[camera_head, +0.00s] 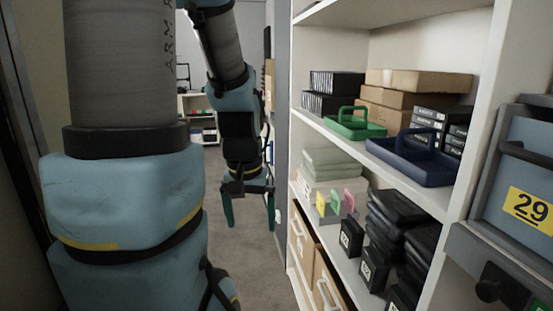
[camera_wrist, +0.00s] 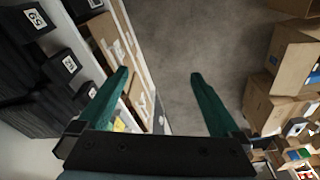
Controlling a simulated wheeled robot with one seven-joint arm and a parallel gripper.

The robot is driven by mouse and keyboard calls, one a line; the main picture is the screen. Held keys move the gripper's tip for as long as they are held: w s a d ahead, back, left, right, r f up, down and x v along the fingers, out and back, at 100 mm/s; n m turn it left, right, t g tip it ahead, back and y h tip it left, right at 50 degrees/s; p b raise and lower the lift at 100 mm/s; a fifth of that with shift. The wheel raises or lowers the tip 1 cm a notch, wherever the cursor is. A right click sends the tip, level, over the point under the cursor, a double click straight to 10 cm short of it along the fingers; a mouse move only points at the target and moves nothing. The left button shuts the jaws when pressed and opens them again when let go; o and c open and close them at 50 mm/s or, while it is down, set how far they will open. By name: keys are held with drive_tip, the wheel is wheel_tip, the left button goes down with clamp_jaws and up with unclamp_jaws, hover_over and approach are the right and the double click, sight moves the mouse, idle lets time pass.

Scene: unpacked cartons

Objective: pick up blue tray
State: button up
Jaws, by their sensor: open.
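The blue tray (camera_head: 412,160) is dark blue with a raised handle. It sits at the front of the upper shelf, right of a green tray (camera_head: 354,125) of the same shape, in the head view. My gripper (camera_head: 249,205) hangs pointing down over the aisle, left of the shelf unit and well apart from the blue tray. Its two green fingers are spread with nothing between them. In the wrist view my gripper (camera_wrist: 160,75) is open above the floor, and the blue tray does not show there.
Cardboard boxes (camera_head: 418,82) and black boxes (camera_head: 331,92) stand behind the trays. The lower shelf holds black cases (camera_head: 397,220) and clear containers (camera_head: 335,165). A grey-blue cabinet labelled 29 (camera_head: 528,206) is at the right. Cartons (camera_wrist: 292,62) lie across the aisle; the floor (camera_wrist: 185,45) between is clear.

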drive_tip(key=shift+s+a+f+n, duration=0.3)
drive_tip(key=shift+s+a+f, duration=0.25)
drive_tip(key=shift+s, duration=0.1)
drive_tip(key=shift+c, duration=0.6)
drive_tip(key=shift+s+f, duration=0.1)
drive_tip(key=shift+s, duration=0.05)
drive_tip(key=shift+c, duration=1.6)
drive_tip(key=w+d+r+m+b, duration=0.1)
drive_tip(key=w+d, duration=0.2)
drive_tip(key=w+d+r+m+b, duration=0.1)
drive_tip(key=w+d+r+b, duration=0.1)
drive_tip(key=w+d, duration=0.1)
drive_tip(key=w+d+r+m+b, duration=0.1)
drive_tip(key=w+d+r, duration=0.1)
drive_tip(key=w, duration=0.1)
drive_tip(key=shift+d+m+t+h, duration=0.3)
drive_tip(key=shift+d+m+t, duration=0.1)
drive_tip(key=c, duration=0.3)
drive_tip(key=m+h+b, duration=0.3)
drive_tip(key=m+b, duration=0.6)
drive_tip(key=m, duration=0.2)
approach(413, 132)
drive_tip(key=shift+t, duration=0.3)
drive_tip(key=shift+p+x, duration=0.3)
drive_tip(key=shift+x, duration=4.9)
